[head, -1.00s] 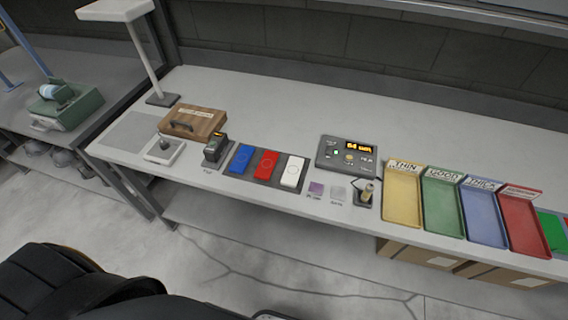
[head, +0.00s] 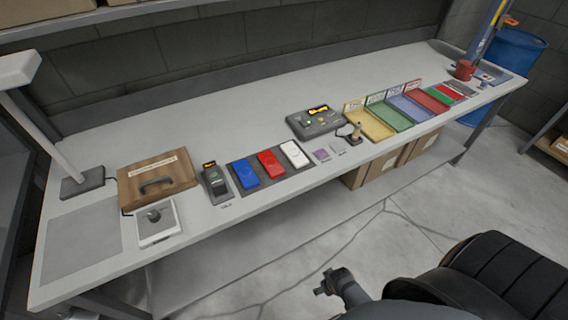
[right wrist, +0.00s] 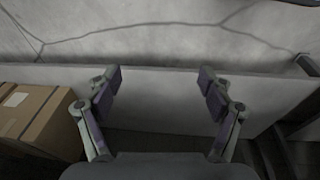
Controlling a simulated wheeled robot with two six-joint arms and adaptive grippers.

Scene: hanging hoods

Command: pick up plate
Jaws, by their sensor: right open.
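Three flat rectangular plates lie side by side on a dark mat (head: 234,172) on the workbench: a blue plate (head: 247,176), a red plate (head: 271,164) and a white plate (head: 294,154). I cannot tell from the pictures which one the task means. My right gripper (right wrist: 161,84) is open and empty in the right wrist view, with no plate between its fingers. Part of one of my arms shows low in the head view, away from the plates. My left gripper is not clearly seen.
A handheld gauge (head: 215,183) stands left of the mat, beside a wooden case (head: 180,172). A display box (head: 315,122) and coloured trays (head: 370,124) are to the right. A lamp (head: 84,182) stands far left. A cardboard box (right wrist: 32,112) shows in the wrist view.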

